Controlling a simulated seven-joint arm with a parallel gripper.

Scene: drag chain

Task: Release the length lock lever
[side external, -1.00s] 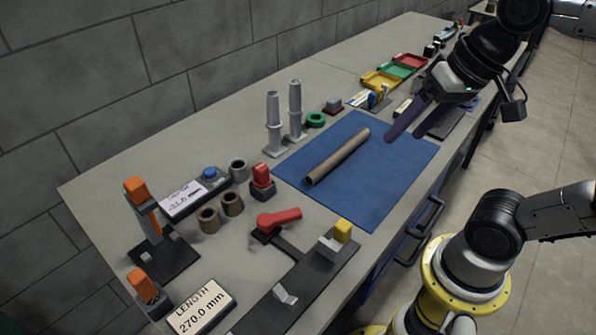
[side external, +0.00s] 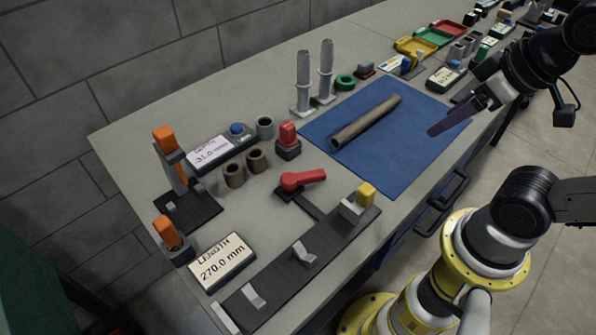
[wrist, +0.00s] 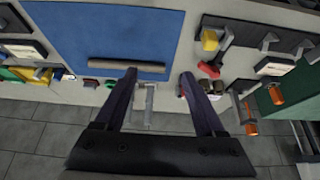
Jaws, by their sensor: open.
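The length lock lever is a red handle (side external: 303,179) on a dark pivot base beside the black length rail (side external: 325,240). The LENGTH display (side external: 222,262) reads 270.0 mm. My gripper (side external: 435,131) is in the air near the right side of the blue mat, well apart from the lever. In the wrist view my gripper (wrist: 158,75) is open, with nothing between its fingers. In the side view one finger mostly hides the other.
A brown tube (side external: 366,122) lies on the blue mat (side external: 400,165). A yellow-topped block (side external: 361,200) stands at the rail's end. A red-topped block (side external: 288,140), brown rings (side external: 245,166) and two grey posts (side external: 314,80) stand near the lever. Bare table surrounds the lever's handle.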

